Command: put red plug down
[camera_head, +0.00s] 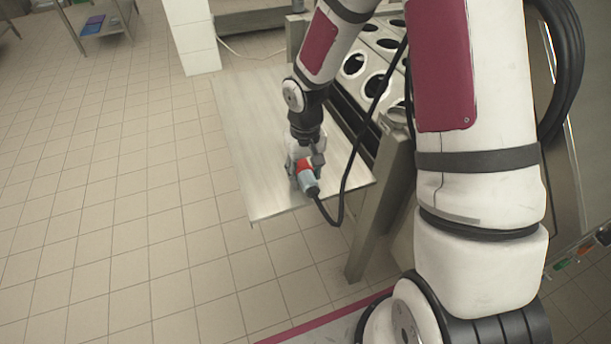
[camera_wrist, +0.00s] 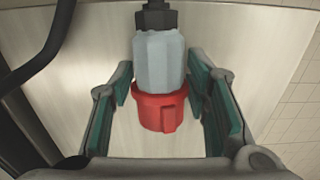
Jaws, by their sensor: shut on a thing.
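The red plug (camera_head: 304,167) has a red collar, a light grey body and a black cable at its end. In the wrist view the plug (camera_wrist: 160,108) sits between the green-padded fingers of my gripper (camera_wrist: 167,105), with its red end toward the palm. In the head view my gripper (camera_head: 307,165) is shut on the plug over the near part of the metal shelf (camera_head: 250,120). I cannot tell whether the plug touches the shelf.
A machine with several round cup holes (camera_head: 376,85) stands right of the shelf. The black cable (camera_head: 350,160) runs from the plug up along the arm side. A metal post (camera_head: 380,200) stands at the shelf's right. The shelf's left part is bare.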

